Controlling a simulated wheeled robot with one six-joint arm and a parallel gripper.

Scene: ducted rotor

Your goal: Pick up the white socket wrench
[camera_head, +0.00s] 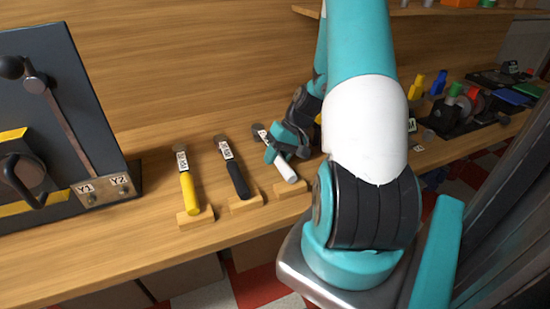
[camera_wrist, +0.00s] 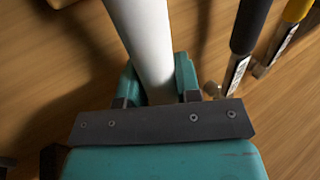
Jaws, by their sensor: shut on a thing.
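The white socket wrench (camera_head: 283,169) lies on the wooden bench, rightmost of three wrenches, with its handle toward the front edge. Its white handle fills the top middle of the wrist view (camera_wrist: 143,40). My gripper (camera_head: 277,150) reaches it from the right and back, and its teal fingers are shut around the handle (camera_wrist: 158,85). The wrench's far end with its label shows beyond my gripper in the head view. I cannot tell whether the wrench is still resting on its wooden block (camera_head: 291,188).
A black-handled wrench (camera_head: 238,180) and a yellow-handled wrench (camera_head: 188,192) lie to the left on wooden blocks. A dark panel with a lever (camera_head: 65,120) stands at the far left. Coloured items (camera_head: 455,105) crowd the bench at right. The front strip of bench is clear.

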